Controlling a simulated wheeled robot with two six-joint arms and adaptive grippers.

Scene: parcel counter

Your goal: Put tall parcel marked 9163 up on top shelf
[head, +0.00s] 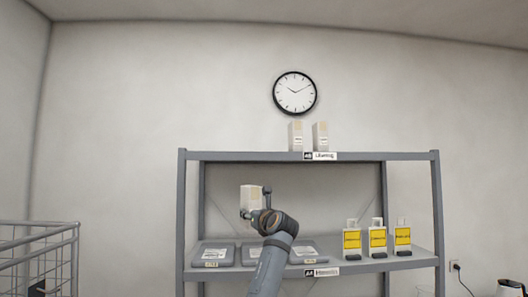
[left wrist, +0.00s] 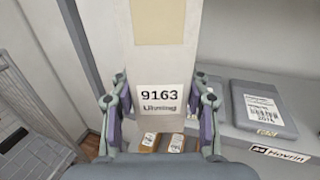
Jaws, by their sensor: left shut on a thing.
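The tall parcel marked 9163 (left wrist: 160,60) is a pale box with a beige patch, and its label faces the left wrist camera. My left gripper (left wrist: 160,108) is shut on it, one finger on each side. In the head view the parcel (head: 251,197) is upright, held by my left gripper (head: 258,205) in front of the gap between the two shelves. The top shelf (head: 230,156) carries two similar pale boxes (head: 295,136) near its middle, above a label. The parcel is below the height of the top shelf. My right gripper is not in view.
The lower shelf (head: 345,267) holds flat grey packages (head: 215,254) and several yellow-labelled items (head: 377,238) at the right. The top shelf is bare left and right of its boxes. A wire cage (head: 40,262) stands at the left. A clock (head: 295,92) hangs above.

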